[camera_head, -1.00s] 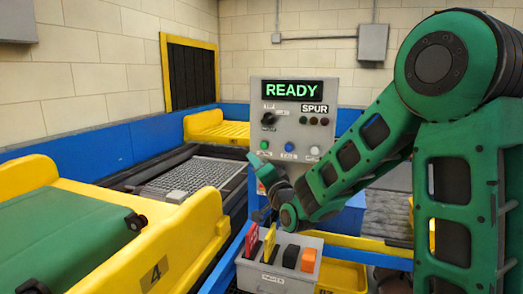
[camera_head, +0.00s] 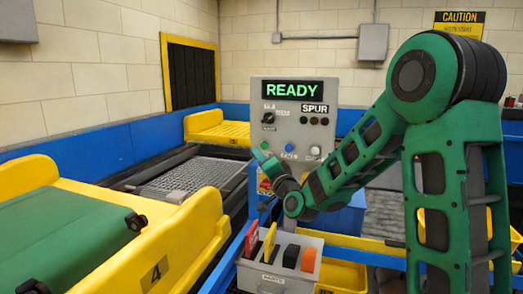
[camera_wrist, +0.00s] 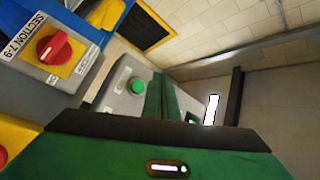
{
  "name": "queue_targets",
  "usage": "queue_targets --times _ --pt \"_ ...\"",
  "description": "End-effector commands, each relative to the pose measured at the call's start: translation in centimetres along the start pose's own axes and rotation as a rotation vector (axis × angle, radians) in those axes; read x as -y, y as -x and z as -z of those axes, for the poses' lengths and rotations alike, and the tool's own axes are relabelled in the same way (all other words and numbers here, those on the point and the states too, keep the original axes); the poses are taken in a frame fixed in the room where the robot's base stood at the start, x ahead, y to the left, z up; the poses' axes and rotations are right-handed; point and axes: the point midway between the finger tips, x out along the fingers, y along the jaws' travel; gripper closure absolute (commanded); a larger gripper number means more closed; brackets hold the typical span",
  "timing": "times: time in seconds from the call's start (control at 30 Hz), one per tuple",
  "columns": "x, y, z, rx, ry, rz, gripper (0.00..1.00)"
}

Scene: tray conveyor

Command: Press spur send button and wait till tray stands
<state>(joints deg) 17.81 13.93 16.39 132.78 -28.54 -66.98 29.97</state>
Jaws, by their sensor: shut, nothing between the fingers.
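The grey control panel (camera_head: 327,118) is labelled SPUR and its screen (camera_head: 292,88) reads READY in green. Below are a green button (camera_head: 264,145), a blue button (camera_head: 289,147) and a white button (camera_head: 315,150), with small captions too blurred to read. My gripper (camera_head: 260,156) is shut and empty, its tip just below the green button in the head view. In the wrist view the shut fingers (camera_wrist: 160,82) point at the panel just right of the green button (camera_wrist: 137,87); a gap or contact cannot be judged.
A grey mesh conveyor bed (camera_head: 195,175) runs left of the panel, with a yellow frame (camera_head: 215,128) at its far end. A grey bin (camera_head: 277,277) with coloured cards stands below my arm. A red knob (camera_wrist: 54,48) on a yellow plate is near the gripper.

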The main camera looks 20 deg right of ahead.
Motion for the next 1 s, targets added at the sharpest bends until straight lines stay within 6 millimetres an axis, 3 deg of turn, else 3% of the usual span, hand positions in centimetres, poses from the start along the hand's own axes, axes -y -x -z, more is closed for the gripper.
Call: queue_targets --times 0.4,1.0 --pt "-1.9 -2.7 1.9 0.0 0.0 0.0 1.0" --pt "-2.1 -2.9 2.1 0.001 0.0 0.0 1.0"
